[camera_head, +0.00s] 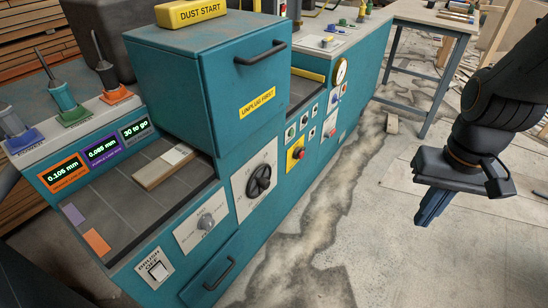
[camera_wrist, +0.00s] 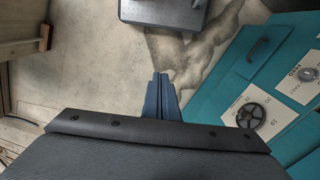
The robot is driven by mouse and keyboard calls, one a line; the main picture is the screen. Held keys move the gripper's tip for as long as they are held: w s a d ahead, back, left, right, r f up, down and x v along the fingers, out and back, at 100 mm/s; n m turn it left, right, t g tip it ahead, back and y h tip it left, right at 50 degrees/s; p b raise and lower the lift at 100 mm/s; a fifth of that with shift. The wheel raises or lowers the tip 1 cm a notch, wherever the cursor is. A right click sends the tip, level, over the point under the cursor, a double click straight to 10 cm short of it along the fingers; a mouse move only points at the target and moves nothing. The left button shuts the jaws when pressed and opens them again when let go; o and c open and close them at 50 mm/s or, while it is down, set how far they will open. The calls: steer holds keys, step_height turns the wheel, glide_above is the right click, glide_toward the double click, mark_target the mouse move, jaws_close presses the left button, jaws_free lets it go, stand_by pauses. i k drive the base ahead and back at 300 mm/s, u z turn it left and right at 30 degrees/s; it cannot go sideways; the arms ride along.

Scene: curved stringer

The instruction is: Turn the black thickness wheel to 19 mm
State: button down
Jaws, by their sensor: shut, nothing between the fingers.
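The black thickness wheel (camera_head: 259,181) is a spoked handwheel on a white plate on the front of the teal machine (camera_head: 207,90). Marks on the plate are too small to read in the head view. The wheel also shows at the right of the wrist view (camera_wrist: 250,115), with its plate partly in sight. My gripper (camera_head: 425,216) hangs at the right of the head view, well apart from the wheel, over the open floor. Its blue fingers (camera_wrist: 161,95) are together and empty in the wrist view.
A smaller feed knob (camera_head: 206,221), a drawer handle (camera_head: 219,274) and a yellow-backed red button (camera_head: 297,153) are near the wheel. A wooden piece (camera_head: 163,166) lies on the machine bed. A workbench (camera_head: 440,18) stands behind. The floor before the machine is clear.

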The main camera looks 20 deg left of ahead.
mark_target(259, 182)
steer(key=u, duration=1.15)
steer(key=k, duration=0.65)
steer(key=z, duration=0.55)
